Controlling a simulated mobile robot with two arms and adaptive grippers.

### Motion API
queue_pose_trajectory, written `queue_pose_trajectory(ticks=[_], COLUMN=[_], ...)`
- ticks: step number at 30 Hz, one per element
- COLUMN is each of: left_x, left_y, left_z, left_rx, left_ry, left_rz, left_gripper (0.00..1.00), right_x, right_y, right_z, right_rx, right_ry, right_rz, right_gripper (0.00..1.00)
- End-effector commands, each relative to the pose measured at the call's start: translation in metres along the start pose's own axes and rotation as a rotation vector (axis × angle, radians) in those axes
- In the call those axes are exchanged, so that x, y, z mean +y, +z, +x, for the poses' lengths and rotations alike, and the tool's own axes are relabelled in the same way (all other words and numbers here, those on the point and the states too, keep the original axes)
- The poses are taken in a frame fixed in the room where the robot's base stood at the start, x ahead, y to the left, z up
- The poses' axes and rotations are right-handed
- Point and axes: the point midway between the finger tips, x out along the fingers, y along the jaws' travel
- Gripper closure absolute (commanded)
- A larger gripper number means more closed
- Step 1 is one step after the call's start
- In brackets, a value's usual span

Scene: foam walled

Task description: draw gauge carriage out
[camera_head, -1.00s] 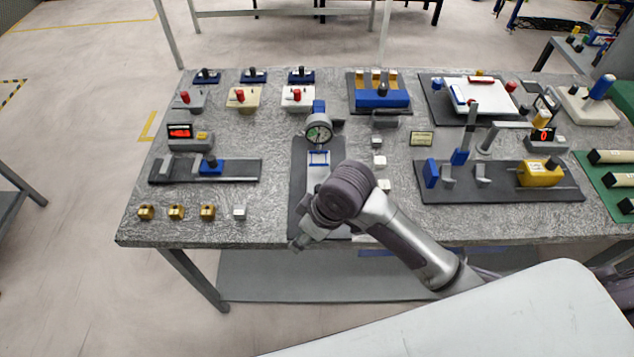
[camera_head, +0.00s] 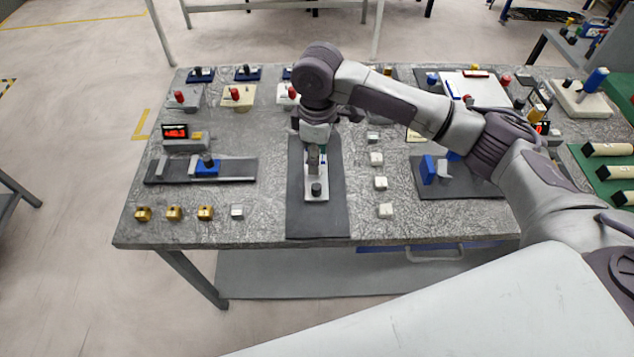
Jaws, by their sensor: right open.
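The gauge fixture's dark base plate (camera_head: 318,222) lies on the grey worktable, its front part bare. On it sits the pale carriage plate (camera_head: 323,196) with a black knob (camera_head: 316,189) near its front end. A small grey upright piece (camera_head: 313,158) stands behind the knob. My right gripper (camera_head: 316,142) is open, over the rear of the carriage and behind the knob. It and my wrist hide the dial gauge and the rear of the fixture; contact with anything there cannot be told. My left gripper is not in view.
Several pale blocks (camera_head: 381,183) line the right of the base plate. A blue slider on a rail (camera_head: 207,167) and several brass blocks (camera_head: 174,213) are at left. My right arm passes over the right-hand fixtures. The table front before the base plate is clear.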

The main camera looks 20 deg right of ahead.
Motion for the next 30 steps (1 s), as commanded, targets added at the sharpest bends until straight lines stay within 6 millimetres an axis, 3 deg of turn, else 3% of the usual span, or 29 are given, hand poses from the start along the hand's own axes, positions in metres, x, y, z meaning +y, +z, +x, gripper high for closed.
queue_pose_trajectory(ticks=[9,15,21,29,30], left_x=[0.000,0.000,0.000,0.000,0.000], left_y=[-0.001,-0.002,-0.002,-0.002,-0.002], left_z=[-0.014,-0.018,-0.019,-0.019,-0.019], left_rx=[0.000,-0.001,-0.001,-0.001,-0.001], left_ry=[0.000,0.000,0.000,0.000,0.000], left_rz=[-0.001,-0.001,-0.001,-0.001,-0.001], left_gripper=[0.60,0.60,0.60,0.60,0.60], right_x=[-0.001,0.000,0.000,0.000,0.000], right_y=[0.000,0.000,0.000,0.000,0.000], right_z=[0.068,0.098,0.110,0.111,0.111], right_rx=[-0.003,-0.001,0.000,0.001,0.001], right_ry=[-0.002,0.000,0.001,0.002,0.002], right_rz=[0.002,0.001,0.001,0.000,0.000], right_gripper=[0.49,0.49,0.49,0.49,0.55])
